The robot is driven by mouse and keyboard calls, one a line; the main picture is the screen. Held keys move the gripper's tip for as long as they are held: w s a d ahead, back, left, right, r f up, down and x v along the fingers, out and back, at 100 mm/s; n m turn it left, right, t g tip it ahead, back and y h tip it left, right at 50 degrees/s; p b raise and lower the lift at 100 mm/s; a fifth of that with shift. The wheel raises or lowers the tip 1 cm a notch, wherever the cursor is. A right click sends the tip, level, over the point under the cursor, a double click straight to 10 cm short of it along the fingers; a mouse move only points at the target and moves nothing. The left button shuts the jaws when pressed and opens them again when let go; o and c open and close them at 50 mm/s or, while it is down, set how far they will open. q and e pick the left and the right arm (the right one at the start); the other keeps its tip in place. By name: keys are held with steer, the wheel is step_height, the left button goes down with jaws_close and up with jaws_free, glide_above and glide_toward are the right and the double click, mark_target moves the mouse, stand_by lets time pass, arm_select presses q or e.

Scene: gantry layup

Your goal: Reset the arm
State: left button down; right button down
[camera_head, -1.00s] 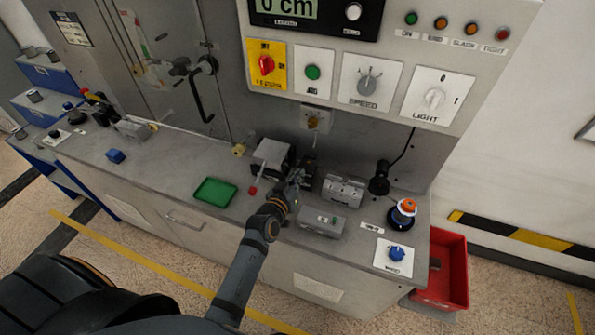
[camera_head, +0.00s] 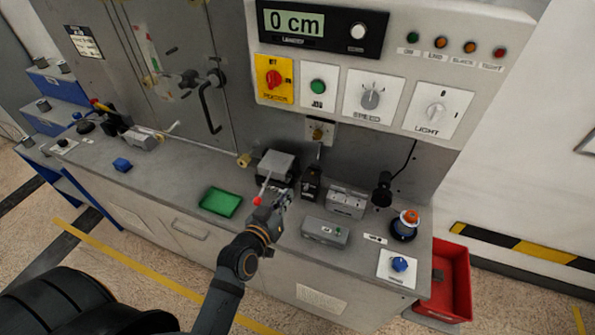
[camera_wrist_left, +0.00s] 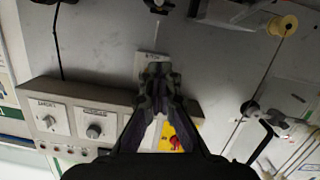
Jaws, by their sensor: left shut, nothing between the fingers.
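My left gripper (camera_head: 281,198) is above the front part of the grey bench, in front of the grey box with the red-tipped lever (camera_head: 257,201). Its fingers are shut and look empty. The red tip lies just left of the fingers; I cannot tell whether they touch. In the left wrist view the shut fingers (camera_wrist_left: 158,76) point at the cabinet wall, with the control panel (camera_wrist_left: 66,118) upside down behind them. My right gripper is in neither view.
A grey switch box (camera_head: 325,232), an orange-topped button (camera_head: 409,217) and a blue knob (camera_head: 399,264) stand to the right. A red bin (camera_head: 452,285) is beside the bench.

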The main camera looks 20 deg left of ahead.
arm_select(q)
steer(key=s+a+f+m+g+y, duration=0.1)
steer(key=s+a+f+g, duration=0.25)
steer(key=s+g, duration=0.35)
steer(key=s+a+f+m+g+y, duration=0.15)
steer(key=s+f+g, duration=0.3)
steer(key=s, duration=0.45)
steer(key=s+a+f+g+b, duration=0.1)
steer(key=a+f, duration=0.1)
steer(key=f, duration=1.1)
steer(key=s+a+f+g, duration=0.1)
steer(key=f, duration=1.3)
steer(key=s+a+f+b, duration=0.1)
steer(key=s+f, duration=1.7)
steer(key=s, duration=0.1)
steer(key=shift+s+a+f+n+g, duration=0.2)
steer(key=shift+n+g, duration=0.15)
steer(key=shift+g, duration=0.1)
